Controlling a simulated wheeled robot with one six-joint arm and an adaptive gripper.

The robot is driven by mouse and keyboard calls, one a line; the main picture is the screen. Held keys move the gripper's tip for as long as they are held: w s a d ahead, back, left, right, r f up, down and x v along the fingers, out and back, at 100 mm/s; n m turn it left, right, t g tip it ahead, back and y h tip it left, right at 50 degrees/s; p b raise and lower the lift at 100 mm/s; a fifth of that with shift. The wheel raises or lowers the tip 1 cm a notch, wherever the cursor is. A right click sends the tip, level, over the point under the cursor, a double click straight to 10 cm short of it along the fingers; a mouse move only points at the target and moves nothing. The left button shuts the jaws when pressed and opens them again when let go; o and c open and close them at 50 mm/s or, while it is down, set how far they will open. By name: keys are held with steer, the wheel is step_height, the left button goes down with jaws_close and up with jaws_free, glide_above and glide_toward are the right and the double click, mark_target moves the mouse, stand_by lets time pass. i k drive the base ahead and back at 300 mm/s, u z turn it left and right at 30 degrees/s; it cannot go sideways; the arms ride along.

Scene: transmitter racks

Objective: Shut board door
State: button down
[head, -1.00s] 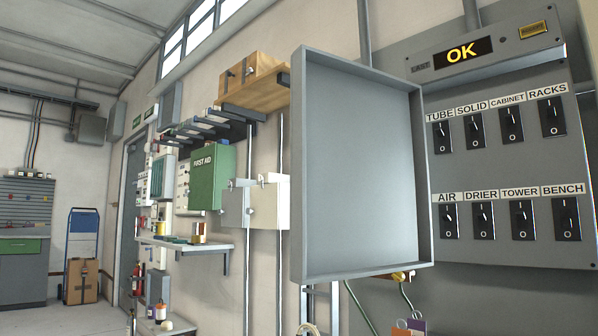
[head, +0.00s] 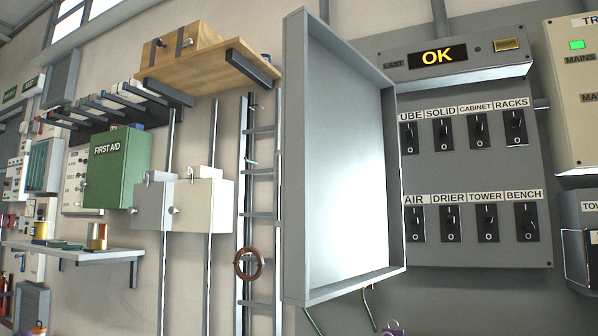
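The board door (head: 350,165) is a grey shallow tray-like panel, hinged at the left of the switch board and standing wide open. Its hollow inner side faces me. The switch board (head: 470,171) shows two rows of black switches, labelled TUBE, SOLID, CABINET, RACKS above and AIR, DRIER, TOWER, BENCH below. The door's edge slightly covers the leftmost labels. My gripper is not in this view.
A wooden shelf (head: 206,68) with a box, a ladder (head: 262,205), two small wall boxes (head: 200,205) and a green first aid cabinet (head: 117,169) are left of the door. A beige panel (head: 580,90) is at the right. Cables hang below the door.

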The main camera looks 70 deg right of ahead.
mark_target(338, 204)
steer(key=i, duration=1)
steer(key=z, duration=4.85)
steer(key=k, duration=1.25)
steer(key=u, duration=1.45)
steer(key=i, duration=0.5)
steer(key=u, duration=0.1)
